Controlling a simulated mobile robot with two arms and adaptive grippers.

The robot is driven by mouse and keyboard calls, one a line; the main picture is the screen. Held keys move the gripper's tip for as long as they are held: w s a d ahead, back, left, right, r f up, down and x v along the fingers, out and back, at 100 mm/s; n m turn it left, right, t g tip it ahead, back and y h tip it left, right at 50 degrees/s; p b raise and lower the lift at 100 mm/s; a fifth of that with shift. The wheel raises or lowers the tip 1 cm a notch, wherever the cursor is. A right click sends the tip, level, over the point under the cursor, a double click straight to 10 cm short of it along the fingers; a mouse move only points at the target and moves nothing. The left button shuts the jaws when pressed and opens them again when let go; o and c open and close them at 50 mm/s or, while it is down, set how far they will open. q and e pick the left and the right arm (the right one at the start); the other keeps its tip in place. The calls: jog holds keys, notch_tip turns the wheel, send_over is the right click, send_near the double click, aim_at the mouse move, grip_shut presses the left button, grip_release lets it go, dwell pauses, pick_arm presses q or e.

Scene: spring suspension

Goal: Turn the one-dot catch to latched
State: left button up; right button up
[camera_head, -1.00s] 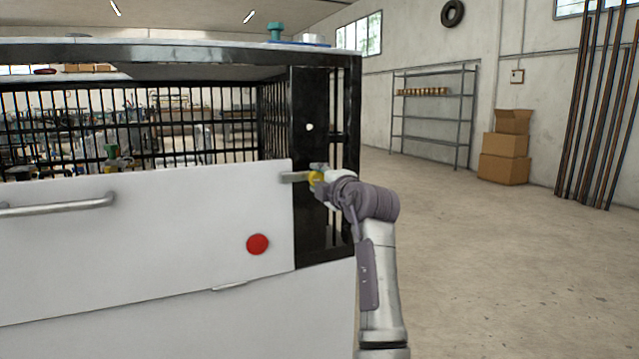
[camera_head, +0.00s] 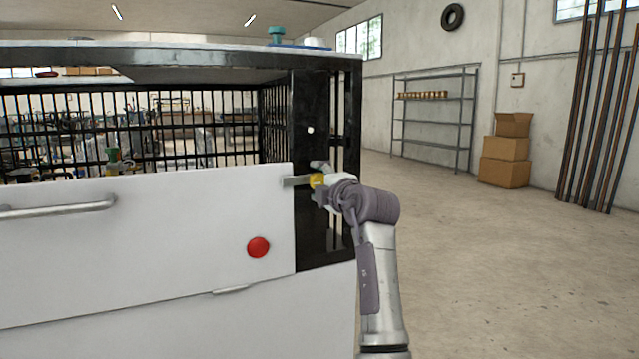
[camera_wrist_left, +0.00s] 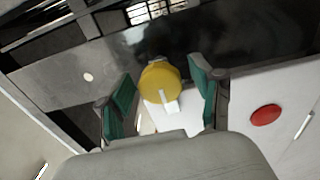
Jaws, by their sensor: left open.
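The catch has a yellow round hub (camera_head: 317,180) on the black post, with a grey bar (camera_head: 296,181) lying roughly level to the left, its end over the white panel's upper right edge. A single white dot (camera_head: 310,130) is on the post above it. In the left wrist view the yellow hub (camera_wrist_left: 160,82) and its pale bar (camera_wrist_left: 170,103) are between my fingers, and the white dot (camera_wrist_left: 88,76) is to the left. My left gripper (camera_wrist_left: 159,96) is open around the hub, with a gap visible each side; the head view shows it (camera_head: 319,183) at the catch. My right gripper is out of view.
The white panel (camera_head: 150,250) carries a red disc (camera_head: 258,247) and a bar handle (camera_head: 60,207). The black barred frame (camera_head: 345,110) stands above and behind. A teal knob (camera_head: 276,35) is on top. The floor to the right is clear, up to shelves and cardboard boxes (camera_head: 505,160).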

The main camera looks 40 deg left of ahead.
pick_arm(q)
jog(key=v, duration=1.2)
